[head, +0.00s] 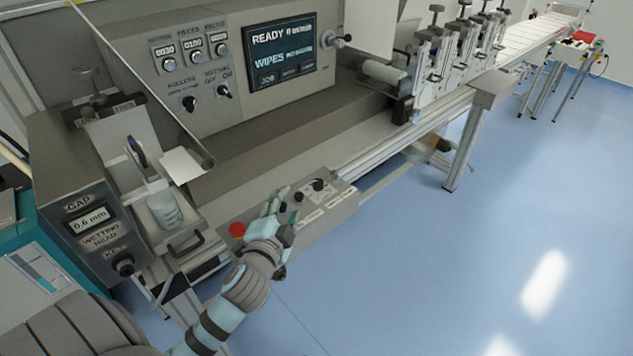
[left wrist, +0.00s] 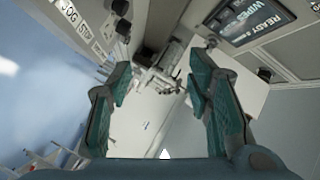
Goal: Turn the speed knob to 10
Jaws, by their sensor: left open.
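A low grey control box (head: 340,201) on the machine's front edge carries small black knobs (head: 318,185) and a red button (head: 237,229). Its labels are too small to read in the head view, so I cannot tell which knob is the speed knob or where it points. My left gripper (head: 281,213) is over this box, its fingers apart and empty, hiding part of the top. In the left wrist view the open fingers (left wrist: 160,85) show with nothing between them. Black knobs (left wrist: 121,16) and JOG and STOP labels lie at upper left. My right gripper is out of view.
An upright panel (head: 190,75) behind has a screen (head: 284,52) reading READY, displays, a rollers knob (head: 189,103) and a wetting switch (head: 223,91). A bottle (head: 162,203) stands left of the box, near a gap unit (head: 88,221) reading 0.6 mm. Open blue floor lies right.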

